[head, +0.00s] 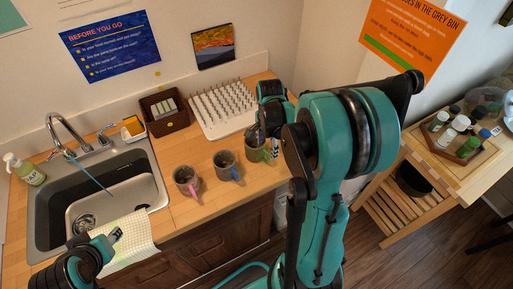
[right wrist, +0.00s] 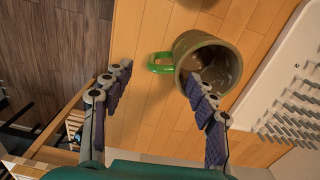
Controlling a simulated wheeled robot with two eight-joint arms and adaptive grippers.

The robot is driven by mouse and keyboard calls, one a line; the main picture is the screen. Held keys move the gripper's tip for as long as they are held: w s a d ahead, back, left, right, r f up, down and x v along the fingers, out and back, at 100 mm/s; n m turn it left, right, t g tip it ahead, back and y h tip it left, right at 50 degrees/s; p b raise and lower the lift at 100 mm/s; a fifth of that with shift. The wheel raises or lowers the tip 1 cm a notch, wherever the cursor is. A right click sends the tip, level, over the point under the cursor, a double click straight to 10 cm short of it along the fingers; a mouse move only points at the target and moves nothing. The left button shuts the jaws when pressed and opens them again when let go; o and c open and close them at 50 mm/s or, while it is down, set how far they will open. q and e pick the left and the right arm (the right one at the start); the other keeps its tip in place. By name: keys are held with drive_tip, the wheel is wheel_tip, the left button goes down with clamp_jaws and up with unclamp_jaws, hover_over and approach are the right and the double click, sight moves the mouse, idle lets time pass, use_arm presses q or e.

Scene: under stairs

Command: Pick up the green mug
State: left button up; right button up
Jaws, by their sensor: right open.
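The green mug (head: 252,154) stands on the wooden counter, at the right end of a row of mugs. In the right wrist view the mug (right wrist: 222,50) has an olive-grey body, a bright green handle and a hollow inside. My right gripper (right wrist: 158,76) is open at the mug. The handle lies in line with the gap between its fingers, and one fingertip overlaps the mug's mouth; contact cannot be told. In the head view my right arm partly hides this gripper and the mug.
A mug with a blue handle (head: 226,168) and one with a pink handle (head: 187,182) stand left of the green mug. A white peg drying rack (head: 222,122) and brown box (head: 155,122) are behind. The sink (head: 50,205) is left. A side table with jars (head: 460,123) stands right.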

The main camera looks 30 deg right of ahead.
wheel_tip(320, 180, down, 6)
drive_tip(key=shift+f+b, duration=0.15)
drive_tip(key=shift+b, duration=0.7)
drive_tip(key=shift+a, duration=0.1)
clamp_jaws()
